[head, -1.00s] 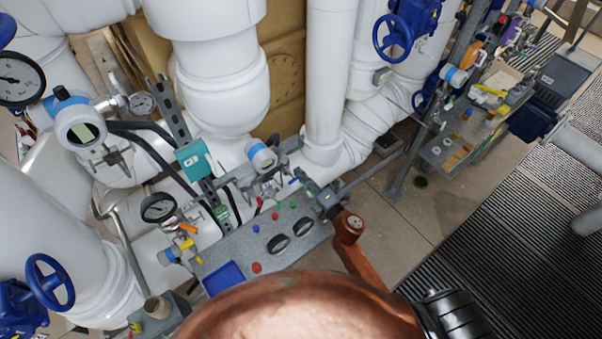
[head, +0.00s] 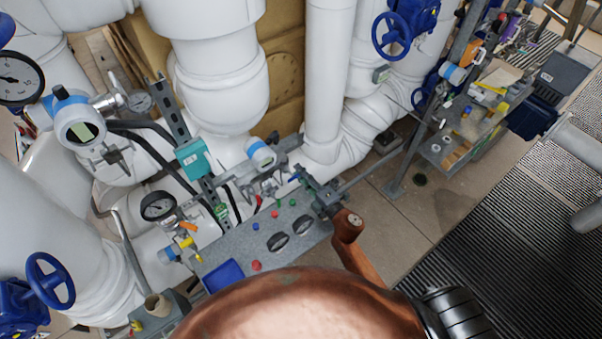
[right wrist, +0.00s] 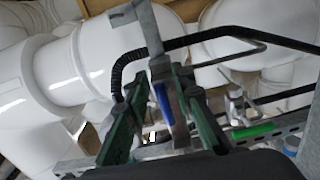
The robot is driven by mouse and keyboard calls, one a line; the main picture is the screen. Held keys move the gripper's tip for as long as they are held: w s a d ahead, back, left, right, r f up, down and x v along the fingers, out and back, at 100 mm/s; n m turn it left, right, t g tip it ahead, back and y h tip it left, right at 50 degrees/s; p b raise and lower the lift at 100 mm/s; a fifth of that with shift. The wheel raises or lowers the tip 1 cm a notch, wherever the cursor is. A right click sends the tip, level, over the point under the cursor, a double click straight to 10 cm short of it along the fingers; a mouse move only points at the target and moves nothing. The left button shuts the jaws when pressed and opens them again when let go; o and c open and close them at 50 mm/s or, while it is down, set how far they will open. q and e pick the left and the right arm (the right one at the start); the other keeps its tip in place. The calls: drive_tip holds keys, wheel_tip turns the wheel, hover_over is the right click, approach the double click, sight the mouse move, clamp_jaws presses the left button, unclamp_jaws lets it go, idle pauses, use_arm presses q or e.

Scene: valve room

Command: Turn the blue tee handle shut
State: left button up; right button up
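The blue tee handle (right wrist: 162,103) shows in the right wrist view as a narrow blue bar between the two green fingers of my right gripper (right wrist: 161,75). The fingers are apart, with space visible on both sides of the bar; I cannot tell whether either one touches it. In the head view the handle (head: 294,179) is a small blue spot just left of the tips of my right gripper (head: 308,181), above the back of the grey panel. My left gripper is not in view.
A grey panel (head: 232,249) with buttons and dark knobs lies below the gripper. A grey metal bracket (right wrist: 150,35) stands just beyond the fingertips. White pipes (head: 324,80), gauges and black hoses crowd the left.

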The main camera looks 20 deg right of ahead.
drive_tip(key=shift+o, duration=0.2)
drive_tip(key=shift+s, duration=0.1)
drive_tip(key=v, duration=1.1)
drive_tip(key=shift+s, duration=0.4)
drive_tip(key=shift+d+r, duration=0.1)
drive_tip(key=s+d+f+m+g+h+b, duration=0.1)
drive_tip(key=d+f+m+h+b, duration=0.15)
drive_tip(key=f, duration=0.95)
drive_tip(key=s+d+f+m+g+h+b, duration=0.1)
drive_tip(key=d+f+m+g, duration=0.2)
drive_tip(key=f, duration=0.8)
drive_tip(key=s+d+f+m+g+h+b, duration=0.1)
drive_tip(key=s+d+f+m+g+b, duration=0.3)
drive_tip(key=f, duration=0.7)
drive_tip(key=s+f+m+t+h, duration=0.1)
drive_tip(key=s+f+m, duration=0.3)
drive_tip(key=f, duration=0.8)
drive_tip(key=s+f+m+g+b, duration=0.1)
drive_tip(key=s+f+m+g, duration=0.1)
drive_tip(key=s+f, duration=0.6)
drive_tip(key=s+f+m+g+b, duration=0.2)
drive_tip(key=s+f+g, duration=0.2)
drive_tip(key=s+f, duration=0.5)
drive_tip(key=s+d+f+m+g+b, duration=0.1)
drive_tip(key=s+f, duration=0.7)
drive_tip(key=s, duration=1)
drive_tip(key=shift+f+m+g+h+b, duration=0.3)
drive_tip(key=shift+m+g+h+b, duration=0.15)
drive_tip(key=shift+m+g+b, duration=0.45)
